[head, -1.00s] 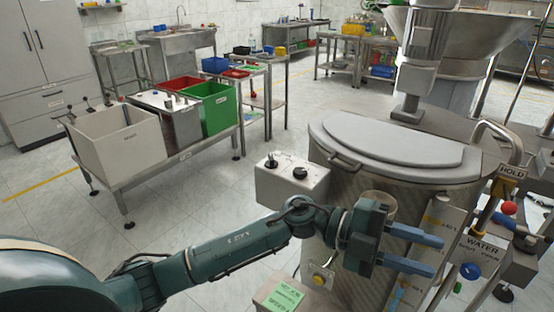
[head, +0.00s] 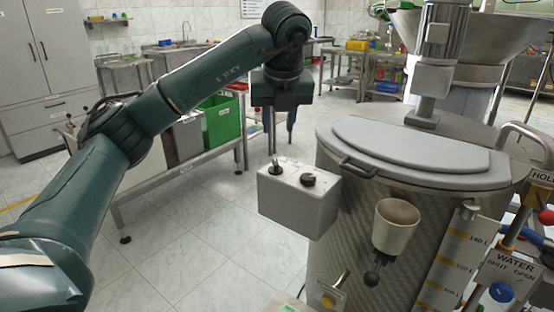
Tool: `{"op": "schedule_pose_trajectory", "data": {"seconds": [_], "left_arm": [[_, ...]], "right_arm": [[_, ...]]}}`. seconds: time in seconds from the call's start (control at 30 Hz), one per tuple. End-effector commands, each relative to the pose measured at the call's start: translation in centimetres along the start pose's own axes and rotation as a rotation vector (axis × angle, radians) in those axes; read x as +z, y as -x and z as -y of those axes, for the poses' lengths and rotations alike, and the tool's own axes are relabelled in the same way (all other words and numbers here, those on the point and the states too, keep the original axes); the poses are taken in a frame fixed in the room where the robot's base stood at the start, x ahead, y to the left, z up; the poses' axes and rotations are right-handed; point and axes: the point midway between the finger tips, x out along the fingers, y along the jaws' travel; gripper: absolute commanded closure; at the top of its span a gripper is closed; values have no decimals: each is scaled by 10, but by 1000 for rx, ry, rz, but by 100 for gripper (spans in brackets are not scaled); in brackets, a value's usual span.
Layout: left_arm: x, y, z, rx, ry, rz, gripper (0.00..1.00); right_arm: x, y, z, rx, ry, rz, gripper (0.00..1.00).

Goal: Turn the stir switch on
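A light grey switch box (head: 298,205) is mounted at the left of the large steel vessel (head: 345,225). On its top are a small toggle switch (head: 276,164) and a round black knob (head: 308,180). Any labels on them are too small to read. My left gripper (head: 281,140) points down above and slightly behind the toggle, with its fingers apart and nothing between them. One finger overlaps the toggle's top in the picture; I cannot tell whether they touch. My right gripper is not in view.
A water valve sign (head: 508,262) stands at right. A bench with a green bin (head: 220,120) is behind my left arm.

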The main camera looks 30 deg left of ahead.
Motion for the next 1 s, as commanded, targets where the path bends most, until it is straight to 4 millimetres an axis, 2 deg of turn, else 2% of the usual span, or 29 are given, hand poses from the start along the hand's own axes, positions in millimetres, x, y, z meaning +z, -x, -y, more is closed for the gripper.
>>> {"op": "schedule_pose_trajectory", "data": {"seconds": [0.3, 0.5, 0.7, 1.0], "left_arm": [[-2, -68, 0, 2, -4, -4, 66], [-1, -100, 0, 0, -4, -4, 66], [-1, -114, 1, -3, -5, -2, 66], [-1, -115, 1, -3, -6, -2, 67]], "right_arm": [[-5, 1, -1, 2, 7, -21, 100], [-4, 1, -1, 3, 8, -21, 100], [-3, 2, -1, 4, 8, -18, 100], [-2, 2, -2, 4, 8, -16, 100]]}}
